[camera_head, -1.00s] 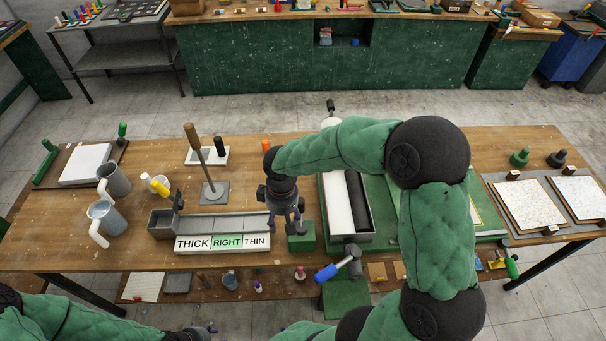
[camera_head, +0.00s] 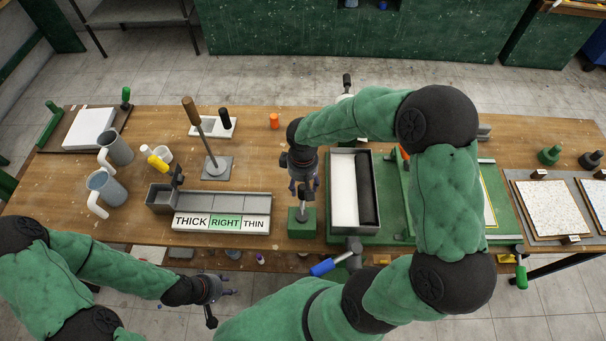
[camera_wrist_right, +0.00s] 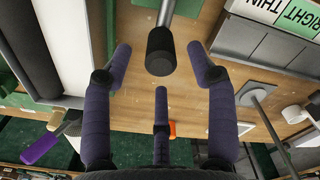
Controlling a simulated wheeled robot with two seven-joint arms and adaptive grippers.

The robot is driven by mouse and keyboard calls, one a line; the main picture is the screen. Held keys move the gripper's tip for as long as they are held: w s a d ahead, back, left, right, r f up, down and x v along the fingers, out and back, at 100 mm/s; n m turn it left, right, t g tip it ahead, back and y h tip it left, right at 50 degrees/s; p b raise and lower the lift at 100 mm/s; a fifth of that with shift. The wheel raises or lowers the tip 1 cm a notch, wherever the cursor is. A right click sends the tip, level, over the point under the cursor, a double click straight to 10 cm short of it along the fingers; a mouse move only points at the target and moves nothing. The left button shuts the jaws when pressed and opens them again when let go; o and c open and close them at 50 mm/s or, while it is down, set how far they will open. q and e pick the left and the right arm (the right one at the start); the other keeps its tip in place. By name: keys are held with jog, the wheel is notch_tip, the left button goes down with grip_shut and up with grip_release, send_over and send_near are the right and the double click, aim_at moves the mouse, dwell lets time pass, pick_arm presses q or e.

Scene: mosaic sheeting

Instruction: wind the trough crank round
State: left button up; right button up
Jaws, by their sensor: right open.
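The trough (camera_head: 344,192) stands right of the table's middle, with a white inside and a dark roller (camera_head: 366,190) along its right side. My right gripper (camera_head: 303,190) is left of the trough, above a small green block (camera_head: 301,224). In the right wrist view its fingers (camera_wrist_right: 160,75) are spread, and a black knob on a metal rod (camera_wrist_right: 160,52) sits between them without visible contact. A black handle (camera_head: 347,80) shows behind the trough. A blue handle with a grey head (camera_head: 322,267) shows at its front. My left gripper (camera_head: 228,288) is empty, low before the table, its fingers apart.
A grey tray (camera_head: 222,198) with a THICK RIGHT THIN sign (camera_head: 222,223) lies left of the block. A plunger (camera_head: 202,135), grey jugs (camera_head: 105,187) and an orange bottle (camera_head: 274,121) stand farther left and back. Speckled sheets (camera_head: 545,208) lie at right. My right arm covers part of the green bench.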

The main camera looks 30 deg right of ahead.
aim_at(303, 187)
jog(key=shift+f, duration=1.7)
jog(key=shift+c, duration=0.3)
jog(key=c, duration=1)
